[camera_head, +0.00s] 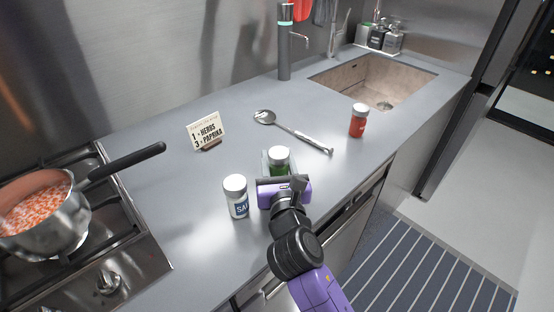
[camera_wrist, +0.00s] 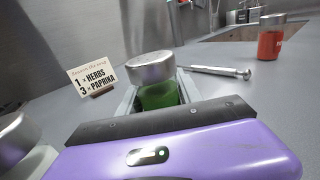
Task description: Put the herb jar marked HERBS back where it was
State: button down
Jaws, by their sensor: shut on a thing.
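The herb jar (camera_head: 279,158) has a silvery-white lid and green contents. It stands upright between the fingers of my gripper (camera_head: 278,172), which is shut on it. In the wrist view the jar (camera_wrist: 157,93) sits between two grey fingers, its lid above them. Its label is hidden, and I cannot tell whether its base touches the counter. The jar is over the middle of the grey counter (camera_head: 190,215), just right of a white-lidded salt jar (camera_head: 236,197) with a blue label.
A red jar (camera_head: 358,120) stands at the right near the front edge. A recipe card (camera_head: 207,132) stands at the back. A pot (camera_head: 45,222) is on the stove at left; a sink (camera_head: 372,82) is far right.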

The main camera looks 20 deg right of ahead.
jog(key=shift+f, duration=0.1)
jog(key=c, duration=0.8)
grip_release()
jog(key=shift+s, duration=0.15)
jog(key=v, duration=1.1)
jog(key=shift+s+a, duration=0.2)
jog(key=shift+s, duration=0.15)
